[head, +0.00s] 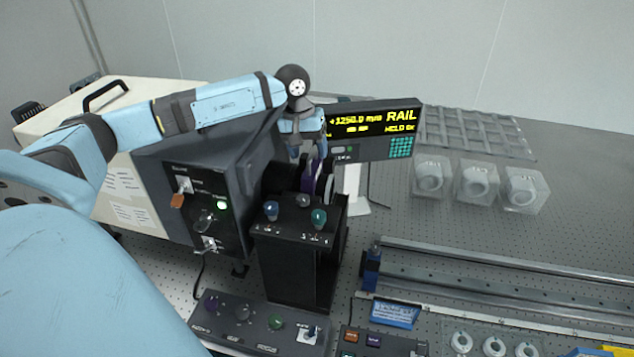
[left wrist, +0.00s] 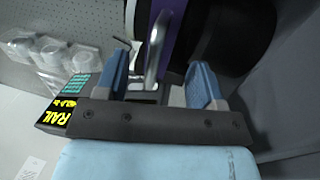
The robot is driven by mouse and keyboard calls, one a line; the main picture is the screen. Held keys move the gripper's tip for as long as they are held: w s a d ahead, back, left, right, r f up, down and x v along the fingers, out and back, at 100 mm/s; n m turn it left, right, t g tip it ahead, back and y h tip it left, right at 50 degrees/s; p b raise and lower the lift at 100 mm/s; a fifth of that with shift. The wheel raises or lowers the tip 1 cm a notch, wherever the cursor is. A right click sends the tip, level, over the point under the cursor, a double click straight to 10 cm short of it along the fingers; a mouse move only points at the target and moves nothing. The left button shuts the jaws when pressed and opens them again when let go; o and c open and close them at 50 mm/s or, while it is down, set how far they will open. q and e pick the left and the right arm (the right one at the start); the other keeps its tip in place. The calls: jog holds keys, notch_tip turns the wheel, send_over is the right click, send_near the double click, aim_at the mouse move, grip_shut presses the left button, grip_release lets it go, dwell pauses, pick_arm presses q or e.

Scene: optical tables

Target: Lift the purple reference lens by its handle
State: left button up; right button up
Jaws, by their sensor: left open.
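The purple reference lens (head: 319,178) stands on edge in the black stand (head: 300,245) in the head view, partly hidden by its neighbours. In the left wrist view its purple edge (left wrist: 176,38) runs down from the top, with a metal handle (left wrist: 156,52) in front of it. My left gripper (head: 308,153) points down just above the lens. In the left wrist view its two blue fingers (left wrist: 161,78) are open, one on each side of the handle, with gaps visible. Whether the handle is deep enough between the fingertips I cannot tell. My right gripper is not in view.
The dark control box (head: 190,160) is close on the left. The RAIL display (head: 375,130) stands right behind the lens. Coloured knobs (head: 319,216) top the stand's front. Clear blocks (head: 475,183) and a long rail (head: 480,275) lie to the right.

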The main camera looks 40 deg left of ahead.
aim_at(313, 165)
pick_arm(q)
jog(key=f, duration=0.3)
jog(key=shift+w+d+f+p, duration=0.1)
jog(key=shift+w+d+p, duration=0.1)
jog(key=shift+d+p, duration=0.1)
jog(key=shift+c, duration=0.3)
grip_shut()
